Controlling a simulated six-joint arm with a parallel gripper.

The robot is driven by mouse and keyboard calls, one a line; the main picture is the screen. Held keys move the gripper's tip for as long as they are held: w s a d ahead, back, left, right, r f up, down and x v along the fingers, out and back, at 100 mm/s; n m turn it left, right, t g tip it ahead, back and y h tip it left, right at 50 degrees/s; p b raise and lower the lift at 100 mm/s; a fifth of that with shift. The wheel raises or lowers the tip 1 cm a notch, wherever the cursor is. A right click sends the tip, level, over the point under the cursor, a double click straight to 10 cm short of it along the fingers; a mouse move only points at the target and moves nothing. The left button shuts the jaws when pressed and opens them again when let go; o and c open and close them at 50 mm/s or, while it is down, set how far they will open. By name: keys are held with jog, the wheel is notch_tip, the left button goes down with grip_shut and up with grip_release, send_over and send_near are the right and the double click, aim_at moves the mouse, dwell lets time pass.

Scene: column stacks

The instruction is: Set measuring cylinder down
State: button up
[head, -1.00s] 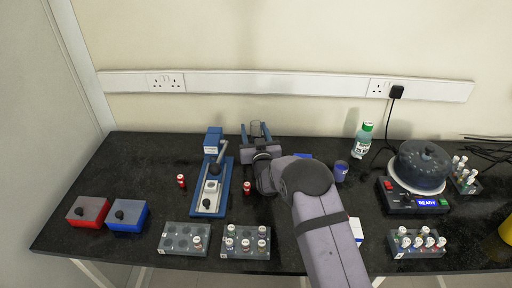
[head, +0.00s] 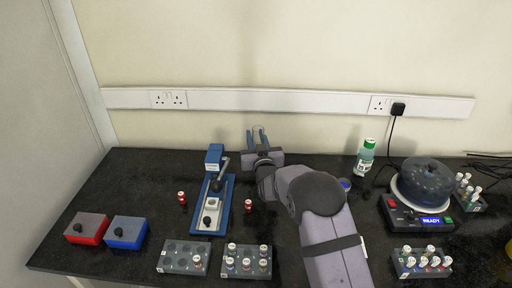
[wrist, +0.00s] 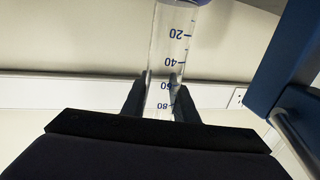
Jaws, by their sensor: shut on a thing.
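The measuring cylinder (wrist: 172,35) is clear, with blue markings that read upside down in the wrist view. Its blue end is cut off at the top edge of that view. My gripper (wrist: 163,82) is shut on the cylinder near its 60 to 80 marks. In the head view my gripper (head: 257,136) is at the back of the bench, with its fingers toward the wall. The cylinder is hard to make out there, and I cannot tell whether it touches the bench.
A blue press (head: 211,205) stands left of my gripper, and a red-labelled vial (head: 248,207) is near it. A green-capped bottle (head: 366,158) and a centrifuge (head: 425,185) stand to the right. Vial racks (head: 184,258) line the front. Back left is clear.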

aim_at(258, 127)
jog(key=shift+r+b, duration=0.3)
jog(key=shift+r, duration=2.45)
jog(key=shift+d, duration=0.1)
